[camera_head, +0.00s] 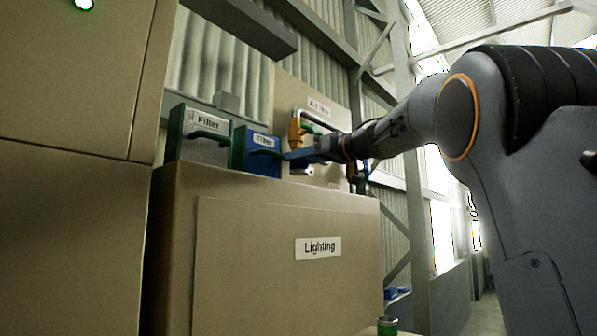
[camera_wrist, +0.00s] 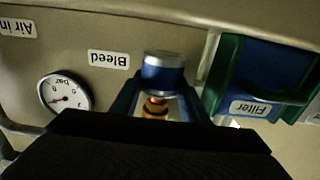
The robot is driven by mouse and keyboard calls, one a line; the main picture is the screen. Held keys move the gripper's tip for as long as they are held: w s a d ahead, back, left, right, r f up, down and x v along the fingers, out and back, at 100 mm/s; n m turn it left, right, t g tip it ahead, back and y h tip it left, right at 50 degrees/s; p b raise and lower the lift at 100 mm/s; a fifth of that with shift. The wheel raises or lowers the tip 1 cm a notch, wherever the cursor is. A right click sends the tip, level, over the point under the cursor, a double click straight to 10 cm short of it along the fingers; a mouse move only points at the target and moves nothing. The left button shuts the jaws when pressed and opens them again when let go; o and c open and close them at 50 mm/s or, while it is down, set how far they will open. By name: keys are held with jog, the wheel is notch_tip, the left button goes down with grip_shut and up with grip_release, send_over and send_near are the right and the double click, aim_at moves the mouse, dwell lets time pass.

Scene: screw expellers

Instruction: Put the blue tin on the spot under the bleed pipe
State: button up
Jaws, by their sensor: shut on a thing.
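The blue tin (camera_wrist: 163,76), with a grey end, sits between the blue fingers of my gripper (camera_wrist: 160,90) in the wrist view, which shows the scene upside down. My gripper is shut on it. The brass bleed fitting (camera_wrist: 155,107) shows between the fingers, close to the tin, near the Bleed label (camera_wrist: 108,59). In the head view my gripper (camera_head: 289,155) is above the cabinet top, just below the brass fitting (camera_head: 296,132). The spot is hidden, and I cannot tell whether the tin touches the surface.
A blue Filter box (camera_head: 262,143) and a grey Filter box (camera_head: 203,124) with green handles stand left of my gripper. A pressure gauge (camera_wrist: 65,92) is on the panel. The Lighting cabinet (camera_head: 250,245) is below. A green can (camera_head: 387,326) stands low at right.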

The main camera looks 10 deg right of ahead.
aim_at(307, 169)
jog(key=shift+w+a+f, duration=0.1)
jog(key=shift+f, duration=1.65)
jog(key=shift+f, duration=0.15)
jog(key=o, duration=1.1)
jog(key=shift+c, duration=0.2)
jog(key=shift+s, duration=0.2)
jog(key=b+v, duration=0.2)
jog(key=v, duration=0.9)
jog(key=shift+s+d, duration=0.25)
